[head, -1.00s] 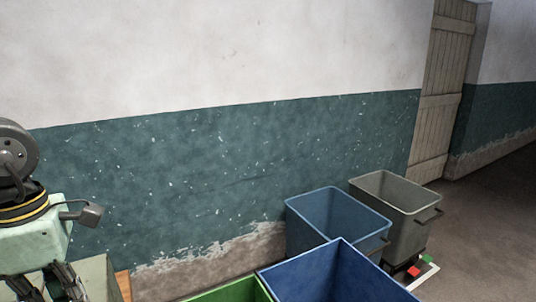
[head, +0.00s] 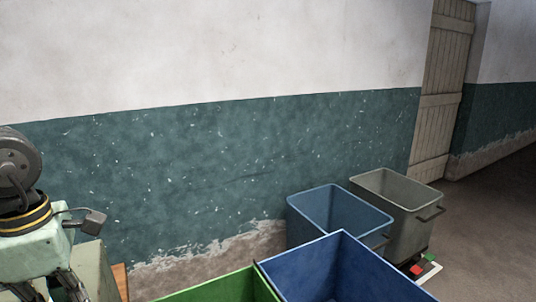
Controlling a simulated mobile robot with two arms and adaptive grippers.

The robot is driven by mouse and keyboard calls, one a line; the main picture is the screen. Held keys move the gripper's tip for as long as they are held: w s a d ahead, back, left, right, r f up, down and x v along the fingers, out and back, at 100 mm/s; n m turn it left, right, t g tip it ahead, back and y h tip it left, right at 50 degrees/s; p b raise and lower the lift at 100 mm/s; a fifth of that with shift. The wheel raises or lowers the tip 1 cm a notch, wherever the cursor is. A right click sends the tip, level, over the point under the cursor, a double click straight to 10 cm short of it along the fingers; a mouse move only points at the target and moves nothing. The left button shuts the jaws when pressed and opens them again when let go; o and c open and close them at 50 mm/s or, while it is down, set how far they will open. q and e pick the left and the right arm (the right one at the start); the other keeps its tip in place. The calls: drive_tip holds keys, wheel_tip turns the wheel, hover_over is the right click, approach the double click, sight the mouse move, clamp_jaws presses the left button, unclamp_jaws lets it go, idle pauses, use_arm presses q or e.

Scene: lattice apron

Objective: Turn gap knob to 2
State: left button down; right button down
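The gap knob is not visible in the head view. The upper part of my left gripper (head: 48,288) shows at the lower left edge, under a mint-green wrist with a black and yellow ring. Its dark fingers run out of the bottom of the picture, so their tips and anything between them are hidden. A sage-green block-like object (head: 97,265) stands just right of it, partly cut off; I cannot tell what it is. My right gripper is not in view.
A green bin (head: 225,290) and a dark blue bin (head: 350,275) stand in front. A lighter blue bin (head: 312,222) and a grey bin (head: 408,222) stand behind. A worn teal and white wall (head: 190,170) closes the back. Open floor (head: 495,220) lies right.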

use_arm(q)
drive_tip(key=shift+f, duration=0.2)
drive_tip(key=shift+a, duration=0.4)
idle(0.6)
drive_tip(key=shift+w+a+b, duration=0.2)
drive_tip(key=shift+w+b, duration=0.15)
drive_tip(key=shift+b, duration=0.15)
drive_tip(key=shift+w+a, duration=0.3)
drive_tip(key=shift+w, duration=0.05)
idle(0.5)
drive_tip(key=shift+w+d+b, duration=0.1)
drive_tip(key=shift+d+b, duration=0.05)
drive_tip(key=shift+b, duration=0.15)
